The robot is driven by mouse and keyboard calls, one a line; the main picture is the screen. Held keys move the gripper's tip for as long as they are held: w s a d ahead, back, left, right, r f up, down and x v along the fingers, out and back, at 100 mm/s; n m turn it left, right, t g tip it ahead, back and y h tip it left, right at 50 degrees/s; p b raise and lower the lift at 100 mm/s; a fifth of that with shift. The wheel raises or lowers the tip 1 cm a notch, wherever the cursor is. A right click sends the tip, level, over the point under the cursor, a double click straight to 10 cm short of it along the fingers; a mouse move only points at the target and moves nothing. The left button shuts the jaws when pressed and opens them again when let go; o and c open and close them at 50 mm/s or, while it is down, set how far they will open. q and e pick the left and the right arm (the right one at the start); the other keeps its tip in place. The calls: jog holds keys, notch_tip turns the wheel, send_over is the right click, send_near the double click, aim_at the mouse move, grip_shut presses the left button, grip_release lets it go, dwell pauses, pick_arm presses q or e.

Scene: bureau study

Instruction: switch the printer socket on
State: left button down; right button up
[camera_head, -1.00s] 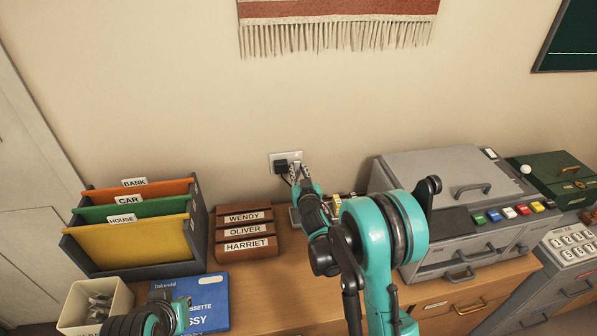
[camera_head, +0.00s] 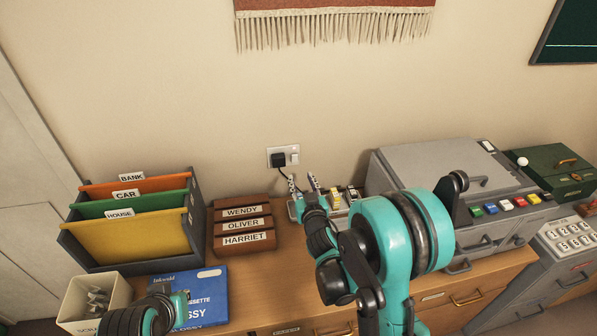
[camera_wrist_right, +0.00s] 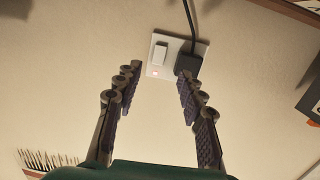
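The white wall socket (camera_head: 272,151) has a black plug (camera_head: 278,160) in its left half and a white rocker switch (camera_head: 295,158) in its right half. In the right wrist view the socket plate (camera_wrist_right: 151,70) appears turned over, with the switch (camera_wrist_right: 159,53) left of the plug (camera_wrist_right: 188,62).
A grey machine (camera_head: 425,165) with coloured buttons stands right. A small tray (camera_head: 292,212) with switches or blocks is behind my right gripper.

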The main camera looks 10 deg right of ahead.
jog(key=shift+s+r, duration=0.15)
jog(key=shift+s, duration=1.25)
